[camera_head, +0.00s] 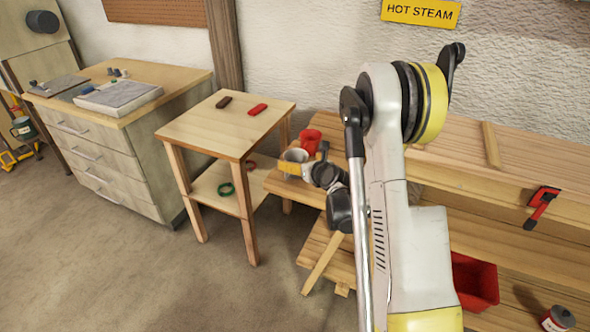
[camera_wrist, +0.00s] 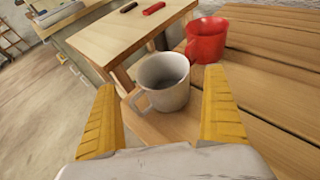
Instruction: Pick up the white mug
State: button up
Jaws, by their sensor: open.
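The white mug (camera_wrist: 163,84) stands upright on the wooden bench, near its left end, with its handle on the left in the wrist view. In the head view the mug (camera_head: 294,155) is partly hidden by my gripper (camera_head: 300,168). In the wrist view my gripper (camera_wrist: 165,105) is open, with one yellow finger on each side of the mug in the picture. The mug appears beyond the palm and between the fingers. I cannot tell whether either finger touches it.
A red mug (camera_wrist: 206,40) stands just behind and right of the white mug; it also shows in the head view (camera_head: 311,140). A small wooden table (camera_head: 215,128) stands left of the bench (camera_head: 470,150). A red clamp (camera_head: 541,203) is at the bench's right.

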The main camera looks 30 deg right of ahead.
aim_at(291, 155)
jog(key=b+x, duration=0.2)
jog(key=x, duration=0.2)
jog(key=shift+w+d+f, duration=0.1)
jog(key=shift+d+f, duration=0.05)
jog(key=shift+f, duration=0.05)
jog(key=c, duration=1.3)
jog(key=shift+r, duration=0.1)
